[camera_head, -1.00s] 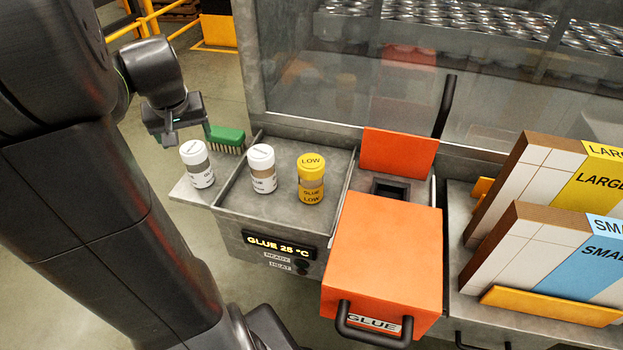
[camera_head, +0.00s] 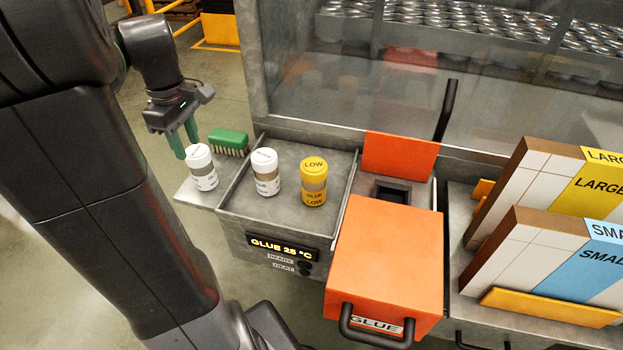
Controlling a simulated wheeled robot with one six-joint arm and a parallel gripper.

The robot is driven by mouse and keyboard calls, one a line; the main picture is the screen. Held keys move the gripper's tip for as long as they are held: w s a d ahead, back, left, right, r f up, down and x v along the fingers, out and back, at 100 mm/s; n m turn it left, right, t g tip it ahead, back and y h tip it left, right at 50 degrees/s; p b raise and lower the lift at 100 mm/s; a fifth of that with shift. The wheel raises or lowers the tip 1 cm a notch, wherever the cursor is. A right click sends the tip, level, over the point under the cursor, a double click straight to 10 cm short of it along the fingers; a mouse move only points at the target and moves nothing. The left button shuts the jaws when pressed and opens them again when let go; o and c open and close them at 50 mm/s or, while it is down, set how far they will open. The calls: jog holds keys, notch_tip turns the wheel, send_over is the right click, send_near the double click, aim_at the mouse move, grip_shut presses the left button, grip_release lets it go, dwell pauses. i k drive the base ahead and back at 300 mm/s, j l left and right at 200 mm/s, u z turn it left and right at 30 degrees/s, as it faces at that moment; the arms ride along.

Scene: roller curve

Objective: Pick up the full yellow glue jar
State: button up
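Another white-lidded jar (camera_head: 203,181), with a grey band, stands on the small side shelf further left. I cannot tell how full each jar is. My gripper (camera_head: 185,142) points down just behind and left of the shelf jar. Its two green fingers are apart, with nothing seen between them.
A green brush (camera_head: 229,138) lies behind the shelf jar, close to my gripper. The grey tray (camera_head: 290,220) has a glue display reading 25 °C. An orange glue box (camera_head: 385,270) with a raised flap (camera_head: 398,154) stands to the right. A clear panel (camera_head: 340,90) rises behind.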

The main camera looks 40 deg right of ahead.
aim_at(313, 170)
jog(key=i+j+z, duration=0.45)
jog(key=z, duration=1.35)
